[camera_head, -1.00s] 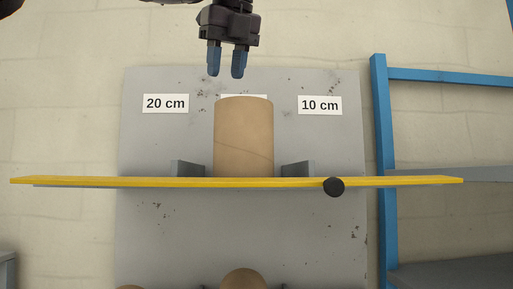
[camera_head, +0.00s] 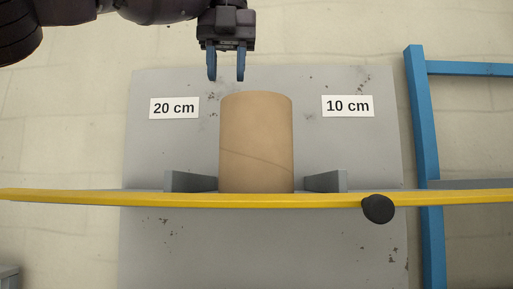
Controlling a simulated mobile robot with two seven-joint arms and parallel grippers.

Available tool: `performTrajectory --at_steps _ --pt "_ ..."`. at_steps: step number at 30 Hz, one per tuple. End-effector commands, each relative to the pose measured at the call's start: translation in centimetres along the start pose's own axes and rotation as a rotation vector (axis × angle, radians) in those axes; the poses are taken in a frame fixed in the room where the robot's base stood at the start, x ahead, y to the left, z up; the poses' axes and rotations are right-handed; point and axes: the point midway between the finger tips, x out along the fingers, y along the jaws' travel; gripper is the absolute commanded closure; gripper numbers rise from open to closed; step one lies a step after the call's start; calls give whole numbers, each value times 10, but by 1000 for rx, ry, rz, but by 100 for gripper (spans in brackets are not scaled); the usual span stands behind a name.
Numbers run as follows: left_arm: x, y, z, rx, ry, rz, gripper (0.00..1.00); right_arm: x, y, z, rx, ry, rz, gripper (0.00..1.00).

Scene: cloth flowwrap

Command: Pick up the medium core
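A brown cardboard core (camera_head: 256,145) stands in the middle of a grey board, between two small grey brackets. Its lower end meets the yellow bar in the picture. My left gripper (camera_head: 226,78) is just above the core's top edge in the picture, slightly left of its centre. Its two blue fingers are apart with nothing between them, and they do not appear to touch the core. My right gripper is not in view.
A yellow bar (camera_head: 120,199) with a black knob (camera_head: 378,209) crosses the whole view. Labels reading 20 cm (camera_head: 174,108) and 10 cm (camera_head: 348,106) flank the core on the grey board (camera_head: 150,250). A blue frame (camera_head: 424,130) stands at the right.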

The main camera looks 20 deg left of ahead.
Motion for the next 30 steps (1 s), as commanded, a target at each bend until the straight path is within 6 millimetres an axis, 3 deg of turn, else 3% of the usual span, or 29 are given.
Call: performTrajectory --at_steps 12,23,30 --pt "26 1 1 1 -3 -2 62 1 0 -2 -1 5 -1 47" --pt "35 1 1 -2 -7 -4 62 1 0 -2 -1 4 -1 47" --pt "58 3 6 0 -5 -3 62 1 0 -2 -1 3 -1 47"
